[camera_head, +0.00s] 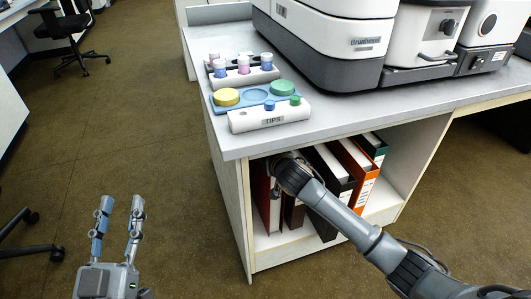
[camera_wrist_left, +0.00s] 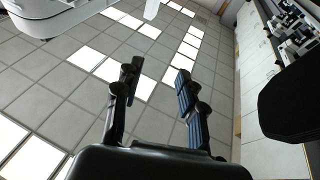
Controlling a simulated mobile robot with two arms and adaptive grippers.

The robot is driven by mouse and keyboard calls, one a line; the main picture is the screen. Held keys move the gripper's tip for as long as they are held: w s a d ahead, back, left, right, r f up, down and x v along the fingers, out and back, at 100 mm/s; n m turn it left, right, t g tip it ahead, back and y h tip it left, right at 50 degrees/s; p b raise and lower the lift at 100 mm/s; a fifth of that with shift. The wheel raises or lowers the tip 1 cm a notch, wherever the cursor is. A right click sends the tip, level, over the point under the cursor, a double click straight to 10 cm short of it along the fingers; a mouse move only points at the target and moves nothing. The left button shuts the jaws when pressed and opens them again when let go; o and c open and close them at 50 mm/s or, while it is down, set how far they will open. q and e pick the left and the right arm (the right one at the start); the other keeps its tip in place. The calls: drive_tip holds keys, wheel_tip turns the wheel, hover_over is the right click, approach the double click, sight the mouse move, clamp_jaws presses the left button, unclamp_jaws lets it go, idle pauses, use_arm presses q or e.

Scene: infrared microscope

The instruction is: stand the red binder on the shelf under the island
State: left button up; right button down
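The red binder (camera_head: 261,196) stands upright at the left end of the shelf (camera_head: 290,241) under the island, close to the side panel. My right arm reaches in from the right, and its dark wrist (camera_head: 294,174) is at the shelf opening, in front of the binders' upper part. The right fingers are largely hidden there, next to the red binder; I cannot tell whether they touch it. My left gripper (camera_head: 121,205) is raised over the floor, left of the island, open and empty. Its two spread fingers also show in the left wrist view (camera_wrist_left: 157,80).
Dark brown (camera_head: 294,212), black (camera_head: 326,212), orange (camera_head: 364,185) and green (camera_head: 379,148) binders stand right of the red one.

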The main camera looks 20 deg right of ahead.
use_arm(q)
drive_tip(key=shift+s+r+h, duration=0.15)
drive_tip(key=shift+r+h, duration=0.15)
drive_tip(key=shift+r, duration=0.15)
use_arm(e)
drive_tip(key=shift+f, duration=0.2)
drive_tip(key=c, duration=0.7)
unclamp_jaws()
drive_tip(key=shift+f, duration=0.1)
use_arm(q)
drive_tip(key=shift+r+t, duration=0.15)
drive_tip(key=shift+t, duration=0.15)
use_arm(e)
drive_tip(key=shift+o, duration=0.2)
